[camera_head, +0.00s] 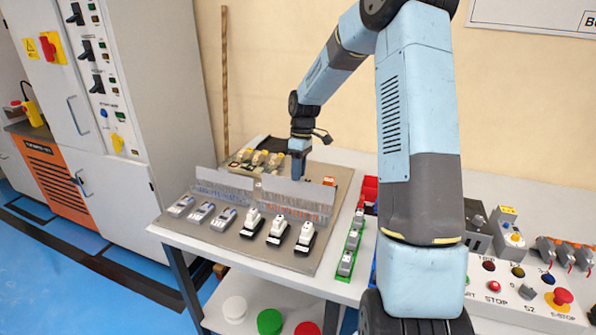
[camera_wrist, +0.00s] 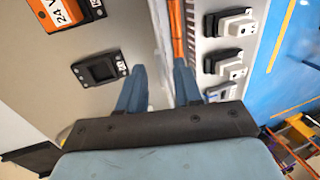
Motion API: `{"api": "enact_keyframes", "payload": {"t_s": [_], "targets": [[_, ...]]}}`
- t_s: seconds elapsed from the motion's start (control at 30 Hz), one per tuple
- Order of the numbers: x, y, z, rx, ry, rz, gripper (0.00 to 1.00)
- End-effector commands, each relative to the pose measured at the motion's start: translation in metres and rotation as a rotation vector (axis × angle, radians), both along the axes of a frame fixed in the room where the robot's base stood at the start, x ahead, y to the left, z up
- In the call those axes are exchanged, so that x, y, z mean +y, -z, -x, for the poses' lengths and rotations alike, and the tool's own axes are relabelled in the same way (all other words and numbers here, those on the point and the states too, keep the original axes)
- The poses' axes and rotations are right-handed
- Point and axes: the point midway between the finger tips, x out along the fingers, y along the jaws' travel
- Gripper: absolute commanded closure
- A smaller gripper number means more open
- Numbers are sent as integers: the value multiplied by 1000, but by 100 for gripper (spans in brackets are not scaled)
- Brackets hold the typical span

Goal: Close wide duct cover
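The duct with orange wires (camera_head: 290,210) lies across the grey mounting panel (camera_head: 240,240); I take it as the wide one. Its grey cover (camera_head: 312,193) stands raised along the duct's back side, leaving the wires exposed. My gripper (camera_head: 297,170) points down just behind this cover. In the wrist view my gripper (camera_wrist: 158,88) is open, with a gap between its two blue fingers. A pale strip, seemingly the cover (camera_wrist: 160,55), runs between them, with the orange wires (camera_wrist: 178,30) beside it. I cannot tell whether either finger touches it.
A second duct (camera_head: 222,192) with blue wires and a raised cover lies to the left. Several white-and-black devices (camera_head: 277,230) stand in front, several yellow-topped ones (camera_head: 258,160) behind. An orange 24 V box (camera_wrist: 57,12) and a black socket (camera_wrist: 98,70) sit near my gripper.

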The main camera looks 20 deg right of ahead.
Motion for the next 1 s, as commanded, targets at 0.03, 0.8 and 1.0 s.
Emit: {"api": "enact_keyframes", "payload": {"t_s": [0.03,0.8,1.0], "targets": [[0,0,0,0,0,0,66],[0,0,0,0,0,0,100],[0,0,0,0,0,0,100]]}}
